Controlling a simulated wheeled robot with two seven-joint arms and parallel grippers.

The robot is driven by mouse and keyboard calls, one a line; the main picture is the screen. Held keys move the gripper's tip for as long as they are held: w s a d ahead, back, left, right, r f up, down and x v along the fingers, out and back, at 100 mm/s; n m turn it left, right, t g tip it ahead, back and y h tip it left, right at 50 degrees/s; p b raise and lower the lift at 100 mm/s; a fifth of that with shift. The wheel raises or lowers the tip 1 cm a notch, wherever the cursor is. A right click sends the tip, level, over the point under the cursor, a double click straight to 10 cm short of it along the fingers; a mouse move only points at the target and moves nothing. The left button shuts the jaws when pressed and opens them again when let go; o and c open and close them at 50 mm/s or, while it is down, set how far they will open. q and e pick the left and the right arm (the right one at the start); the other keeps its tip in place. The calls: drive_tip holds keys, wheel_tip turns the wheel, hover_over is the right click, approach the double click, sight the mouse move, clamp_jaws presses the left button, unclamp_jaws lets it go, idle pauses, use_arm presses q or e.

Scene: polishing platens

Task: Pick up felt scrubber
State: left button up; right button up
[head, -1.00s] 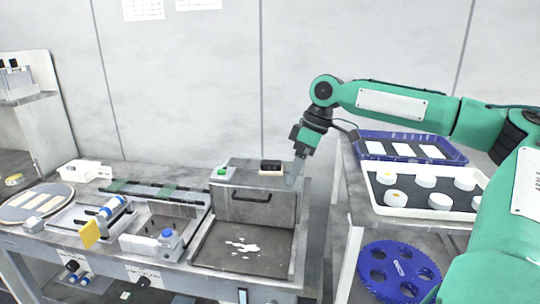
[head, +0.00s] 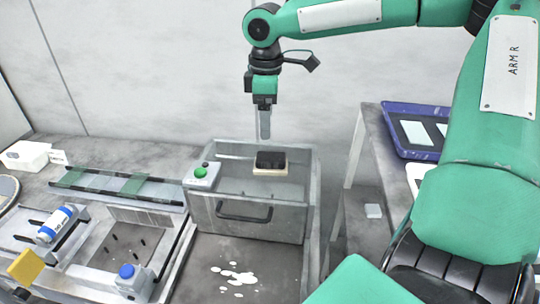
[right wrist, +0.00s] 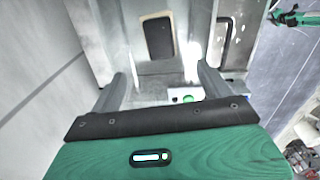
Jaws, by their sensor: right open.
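The felt scrubber (head: 270,163) has a black block on a pale cream base. In the right wrist view the scrubber (right wrist: 158,38) lies ahead, beyond the fingertips. My right gripper (head: 264,137) points straight down above the scrubber, with a gap between them. Its two fingers (right wrist: 163,82) are apart with nothing between them. In the right wrist view a small green arm (right wrist: 296,18), seemingly my left one, shows at the top right; its jaws are too small to judge.
A green button unit (head: 201,174) stands just left of the scrubber. The box has a dark front handle (head: 244,211). A blue tray (head: 398,128) is on the right table. A wall is behind.

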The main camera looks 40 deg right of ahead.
hover_over(271, 156)
drive_tip(key=f, duration=0.6)
drive_tip(key=shift+w+a, duration=0.25)
drive_tip(key=shift+w, duration=0.1)
drive_tip(key=shift+f+p, duration=0.3)
drive_tip(key=shift+f, duration=0.2)
drive_tip(key=f, duration=0.3)
drive_tip(key=f+p, duration=0.1)
drive_tip(key=shift+s+d+f, duration=0.15)
drive_tip(key=shift+s+d, duration=0.15)
drive_tip(key=shift+s, duration=0.05)
drive_tip(key=shift+f, duration=0.25)
drive_tip(key=shift+c, duration=0.7)
drive_tip(key=shift+r, duration=0.1)
drive_tip(key=c, duration=1)
